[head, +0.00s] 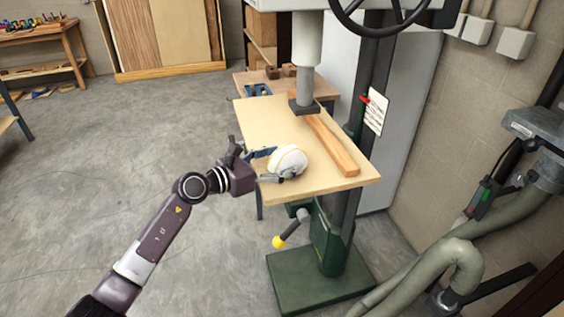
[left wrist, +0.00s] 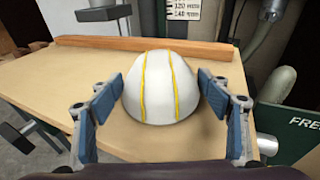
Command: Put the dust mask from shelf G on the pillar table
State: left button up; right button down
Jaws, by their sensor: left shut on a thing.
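The dust mask (head: 288,159) is a white dome with yellow straps, and it shows large in the left wrist view (left wrist: 158,88). My left gripper (head: 271,165) is shut on it, with one blue-padded finger on each side in the left wrist view (left wrist: 162,98). The mask is at the front left part of the pillar table (head: 320,178), a pale wooden top on a green drill-press stand. It is on or just above the top; I cannot tell whether it touches. My right gripper is not in view.
A long wooden bar (head: 332,146) lies along the right side of the table top. The drill column and spindle (head: 305,85) stand over the back. A yellow-knobbed lever (head: 279,242) sticks out below. Grey hoses (head: 450,268) lie at right. Floor at left is clear.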

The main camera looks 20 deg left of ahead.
pick_arm(q)
jog(key=shift+f, duration=0.2)
jog(key=o, duration=1)
jog(key=shift+c, duration=0.2)
jog(key=b+v, duration=0.2)
jog(key=v, duration=1)
jog(key=shift+b, duration=0.3)
